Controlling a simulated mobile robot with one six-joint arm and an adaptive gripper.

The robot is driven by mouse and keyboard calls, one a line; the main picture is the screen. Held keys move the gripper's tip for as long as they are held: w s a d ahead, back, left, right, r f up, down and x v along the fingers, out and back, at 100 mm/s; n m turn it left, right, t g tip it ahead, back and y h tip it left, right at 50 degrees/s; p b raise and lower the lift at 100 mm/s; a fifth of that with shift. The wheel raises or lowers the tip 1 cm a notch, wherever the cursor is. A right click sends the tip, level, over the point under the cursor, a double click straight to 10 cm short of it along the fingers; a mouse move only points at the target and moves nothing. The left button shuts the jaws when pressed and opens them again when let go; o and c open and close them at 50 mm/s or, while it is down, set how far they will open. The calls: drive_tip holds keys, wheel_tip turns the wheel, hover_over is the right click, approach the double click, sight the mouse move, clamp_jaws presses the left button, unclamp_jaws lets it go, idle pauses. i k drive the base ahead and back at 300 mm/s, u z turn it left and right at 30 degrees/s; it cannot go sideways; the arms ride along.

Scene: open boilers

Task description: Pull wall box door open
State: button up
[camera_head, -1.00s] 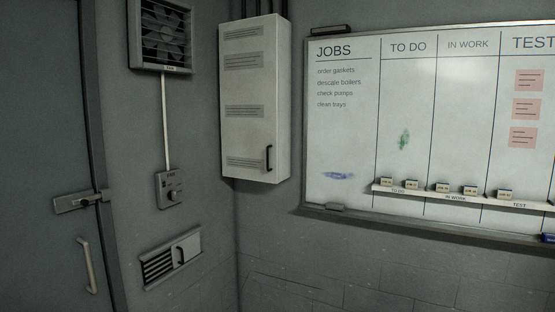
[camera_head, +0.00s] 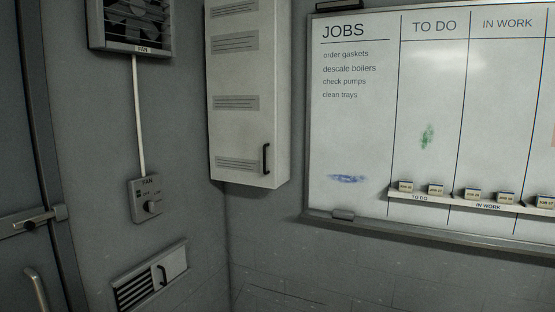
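The wall box (camera_head: 236,127) is a tall, pale grey-white cabinet fixed high in the wall corner, left of the whiteboard. Its door (camera_head: 234,75) has several slotted vent panels and looks shut. A dark vertical bar handle (camera_head: 266,159) sits near the box's lower right. The top of the box is cut off by the frame. My gripper is not in view.
A whiteboard (camera_head: 360,140) with a small ledge of blocks fills the right. A fan (camera_head: 131,22), its control box (camera_head: 146,201) and a low vent with a handle (camera_head: 151,277) are on the left wall. A door (camera_head: 18,150) stands at far left.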

sight(241, 36)
drive_tip(key=u, duration=0.2)
drive_tip(key=i, duration=0.95)
drive_tip(key=u, duration=0.7)
